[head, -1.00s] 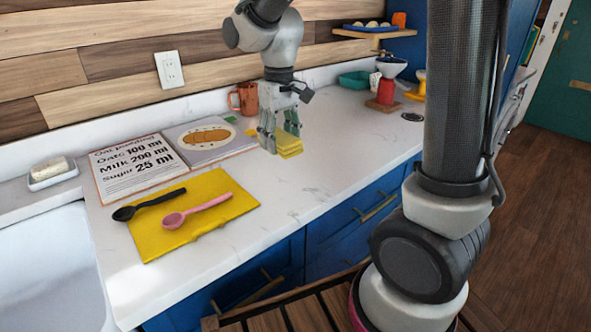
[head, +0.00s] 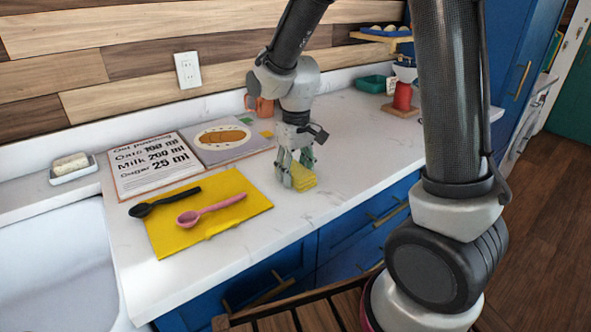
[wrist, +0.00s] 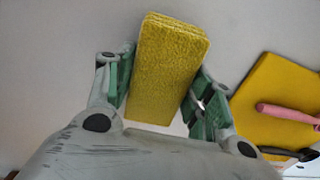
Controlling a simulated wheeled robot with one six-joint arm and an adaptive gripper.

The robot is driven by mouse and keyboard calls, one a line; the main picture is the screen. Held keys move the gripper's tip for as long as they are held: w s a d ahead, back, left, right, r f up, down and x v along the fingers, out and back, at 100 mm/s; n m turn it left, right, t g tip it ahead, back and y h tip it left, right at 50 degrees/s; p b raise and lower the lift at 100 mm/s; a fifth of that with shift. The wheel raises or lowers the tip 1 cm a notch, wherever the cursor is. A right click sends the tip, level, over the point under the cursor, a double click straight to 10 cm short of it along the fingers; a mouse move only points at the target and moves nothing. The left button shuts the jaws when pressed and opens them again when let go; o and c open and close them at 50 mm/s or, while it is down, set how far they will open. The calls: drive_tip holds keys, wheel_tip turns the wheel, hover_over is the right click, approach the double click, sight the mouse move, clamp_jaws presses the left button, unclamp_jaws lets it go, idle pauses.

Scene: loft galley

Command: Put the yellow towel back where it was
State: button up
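The folded yellow towel (head: 304,179), a thick fuzzy block, is between the fingers of my gripper (head: 294,172) at the front middle of the white counter. In the wrist view the towel (wrist: 168,65) stands out beyond the fingertips, with one green finger pad of my gripper (wrist: 160,92) along each side. My gripper is shut on it. The towel is low over the counter; I cannot tell whether it touches. The fingers hide part of it in the head view.
A flat yellow mat (head: 225,190) left of the towel bears a black spoon (head: 165,201) and a pink spoon (head: 212,209). A recipe book (head: 155,164) lies behind it. An orange mug (head: 266,108) stands behind my arm. The counter (head: 365,150) right of the towel is clear.

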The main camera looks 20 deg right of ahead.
sight(296, 169)
drive_tip(key=o, duration=0.3)
drive_tip(key=shift+r, duration=0.1)
wheel_tip(296, 169, up, 12)
drive_tip(key=s+d+r+m+t, duration=0.1)
drive_tip(key=s+d+r+t, duration=0.1)
drive_tip(key=s+d, duration=0.5)
drive_tip(key=s+d+r+m+t, duration=0.2)
drive_tip(key=s+d, duration=0.6)
drive_tip(key=s, duration=0.4)
drive_tip(key=shift+r+m, duration=0.3)
drive_tip(key=shift+r, duration=0.25)
